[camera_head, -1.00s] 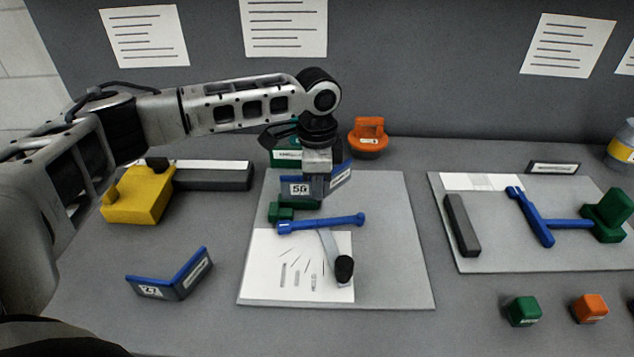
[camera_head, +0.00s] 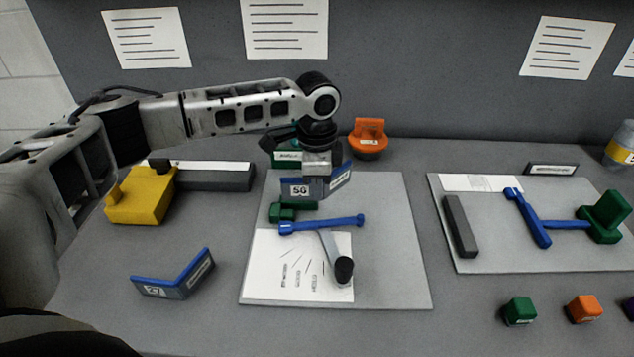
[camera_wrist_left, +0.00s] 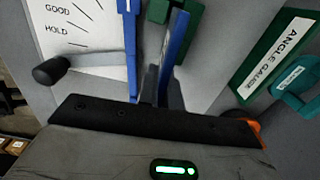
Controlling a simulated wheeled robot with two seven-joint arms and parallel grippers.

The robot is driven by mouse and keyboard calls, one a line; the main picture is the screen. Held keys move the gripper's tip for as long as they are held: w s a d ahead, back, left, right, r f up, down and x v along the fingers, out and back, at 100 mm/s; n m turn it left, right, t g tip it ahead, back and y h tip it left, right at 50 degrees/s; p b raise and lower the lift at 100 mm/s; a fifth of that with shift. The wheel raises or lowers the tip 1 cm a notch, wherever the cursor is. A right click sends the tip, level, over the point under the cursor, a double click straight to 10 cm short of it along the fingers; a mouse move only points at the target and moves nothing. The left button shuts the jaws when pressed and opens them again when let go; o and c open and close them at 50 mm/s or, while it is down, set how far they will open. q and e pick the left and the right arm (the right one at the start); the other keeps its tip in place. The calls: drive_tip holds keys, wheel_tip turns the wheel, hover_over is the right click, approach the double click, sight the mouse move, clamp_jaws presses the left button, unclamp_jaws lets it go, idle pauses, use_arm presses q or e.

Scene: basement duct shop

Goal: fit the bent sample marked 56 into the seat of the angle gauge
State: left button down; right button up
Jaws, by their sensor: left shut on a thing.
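The bent sample marked 56 (camera_head: 300,189), a grey angled plate with a blue top edge, is in my left gripper (camera_head: 318,170), which is shut on it. It is at the back of the angle gauge board (camera_head: 390,240), just behind a green block (camera_head: 284,211) and a blue bar (camera_head: 322,224). In the left wrist view the sample's blue edge (camera_wrist_left: 176,38) runs beside the blue bar (camera_wrist_left: 131,45) and close to the green block (camera_wrist_left: 158,10). I cannot tell whether the sample touches the seat. My right gripper is not in view.
Another bent sample (camera_head: 172,277) stands at front left. A yellow block (camera_head: 141,196) and grey bar are at left, an orange-handled object (camera_head: 368,139) behind. A second board (camera_head: 490,240) with a blue T-shaped piece is at right. Small blocks (camera_head: 520,311) sit at front right.

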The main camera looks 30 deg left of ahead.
use_arm(q)
drive_tip(key=shift+f, duration=0.1)
idle(0.3)
drive_tip(key=shift+f, duration=1.3)
drive_tip(key=shift+f, duration=0.1)
drive_tip(key=c, duration=1.5)
unclamp_jaws()
drive_tip(key=shift+r, duration=0.3)
wheel_tip(320, 180, up, 14)
drive_tip(key=shift+r+b, duration=0.1)
drive_tip(key=shift+b, duration=0.45)
drive_tip(key=shift+r, duration=0.65)
